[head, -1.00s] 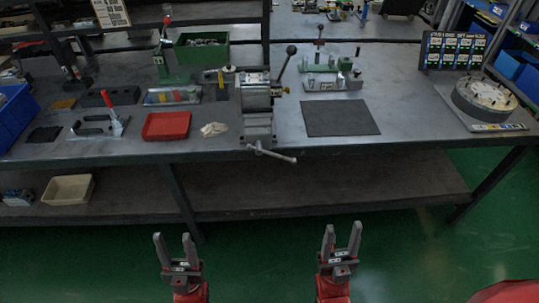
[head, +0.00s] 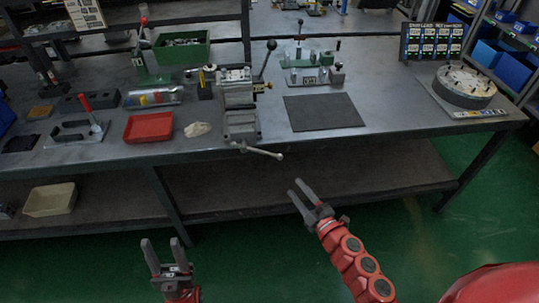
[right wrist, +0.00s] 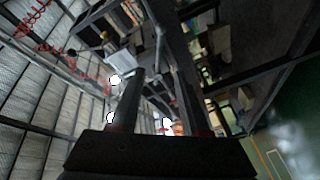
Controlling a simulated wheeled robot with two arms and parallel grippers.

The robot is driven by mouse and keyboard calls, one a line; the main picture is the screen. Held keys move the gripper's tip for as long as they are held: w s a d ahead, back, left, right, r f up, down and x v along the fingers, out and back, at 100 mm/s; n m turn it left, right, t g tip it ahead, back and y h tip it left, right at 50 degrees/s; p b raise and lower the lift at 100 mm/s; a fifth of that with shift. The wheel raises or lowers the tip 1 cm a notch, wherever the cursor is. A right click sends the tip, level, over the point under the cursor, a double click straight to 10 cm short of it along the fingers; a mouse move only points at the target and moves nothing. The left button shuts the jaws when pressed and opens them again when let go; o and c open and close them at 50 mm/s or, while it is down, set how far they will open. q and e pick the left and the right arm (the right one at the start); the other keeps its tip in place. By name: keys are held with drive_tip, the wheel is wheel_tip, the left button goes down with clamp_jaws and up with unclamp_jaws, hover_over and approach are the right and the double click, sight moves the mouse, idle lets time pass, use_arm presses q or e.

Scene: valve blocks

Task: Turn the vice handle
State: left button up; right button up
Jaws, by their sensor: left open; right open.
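The grey vice (head: 238,103) stands at the front edge of the workbench in the head view. Its handle (head: 262,152) is a pale bar that hangs over the bench edge and slants down to the right. My right gripper (head: 296,188) is open and empty, below and to the right of the handle, apart from it. My left gripper (head: 162,248) is open and empty in front of the bench, low and to the left. In the right wrist view the two fingers of my right gripper (right wrist: 155,105) stand apart with nothing between them.
A red tray (head: 148,127) and a pale crumpled cloth (head: 197,129) lie left of the vice. A dark mat (head: 323,112) lies to its right. A lever with a black ball (head: 271,45) rises behind the vice. The lower shelf (head: 290,177) runs under the bench.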

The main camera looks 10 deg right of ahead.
sight(270, 154)
drive_tip(key=shift+p+x, duration=0.55)
drive_tip(key=shift+x, duration=8.2)
drive_tip(key=shift+d, duration=0.15)
drive_tip(key=shift+c, duration=0.3)
clamp_jaws()
